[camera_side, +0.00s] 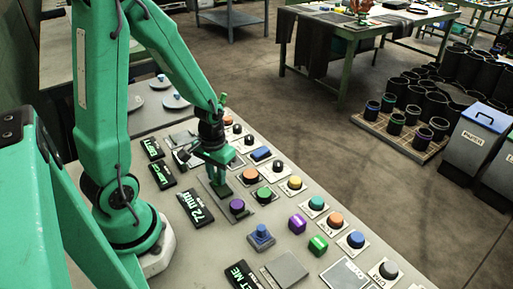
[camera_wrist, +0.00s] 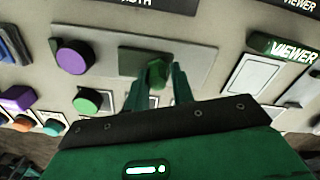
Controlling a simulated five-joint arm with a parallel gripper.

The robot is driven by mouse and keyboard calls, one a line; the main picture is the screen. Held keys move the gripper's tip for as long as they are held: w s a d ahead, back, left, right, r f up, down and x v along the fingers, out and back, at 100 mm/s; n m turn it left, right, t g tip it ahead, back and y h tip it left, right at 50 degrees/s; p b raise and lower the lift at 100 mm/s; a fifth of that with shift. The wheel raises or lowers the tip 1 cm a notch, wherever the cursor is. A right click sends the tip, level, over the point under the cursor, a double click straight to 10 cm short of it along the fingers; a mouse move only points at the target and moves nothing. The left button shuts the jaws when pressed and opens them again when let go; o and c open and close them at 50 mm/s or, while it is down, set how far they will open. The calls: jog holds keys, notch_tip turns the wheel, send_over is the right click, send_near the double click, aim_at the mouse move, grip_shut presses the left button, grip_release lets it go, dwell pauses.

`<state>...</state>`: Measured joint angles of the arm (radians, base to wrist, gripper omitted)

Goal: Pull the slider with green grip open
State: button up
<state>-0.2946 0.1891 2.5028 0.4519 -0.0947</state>
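The slider is a grey plate (camera_wrist: 200,62) with a dark green strip and a small green grip (camera_wrist: 158,72) in the wrist view. My gripper (camera_wrist: 160,75) points down at it, with one finger on each side of the grip. The fingers stand apart; a small gap seems to show on the right, and contact is not clear. In the side view my gripper (camera_side: 221,180) is low over the slider plate (camera_side: 207,187), beside the purple knob. Its fingers hide most of the grip there.
A purple knob (camera_side: 237,206) and a green knob (camera_side: 264,194) are close by. Several other coloured knobs and buttons crowd the panel. Black label blocks, such as the "72 min" one (camera_side: 195,207), lie to the left. The purple knob also shows in the wrist view (camera_wrist: 72,57).

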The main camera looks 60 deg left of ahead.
jog(key=o, duration=0.3)
jog(key=shift+a, duration=0.1)
jog(key=shift+r, duration=0.1)
jog(key=shift+r, duration=3.85)
jog(key=shift+w+d+r+t, duration=0.1)
jog(key=shift+d+r+t, duration=0.25)
jog(key=shift+r, duration=0.35)
notch_tip(320, 180, up, 6)
jog(key=m+t, duration=0.2)
send_over(216, 173)
jog(key=d, duration=0.4)
jog(key=shift+s+d+r+m+t, duration=0.4)
jog(key=shift+s+d+r+t, duration=0.15)
jog(key=shift+r, duration=0.65)
jog(key=shift+s+d+r+m+t, duration=0.45)
jog(key=shift+d+r, duration=0.25)
jog(key=shift+r, duration=0.5)
jog(key=shift+s+d+r+m+t, duration=0.35)
jog(key=shift+s+d+r+t, duration=0.2)
jog(key=shift+r, duration=0.65)
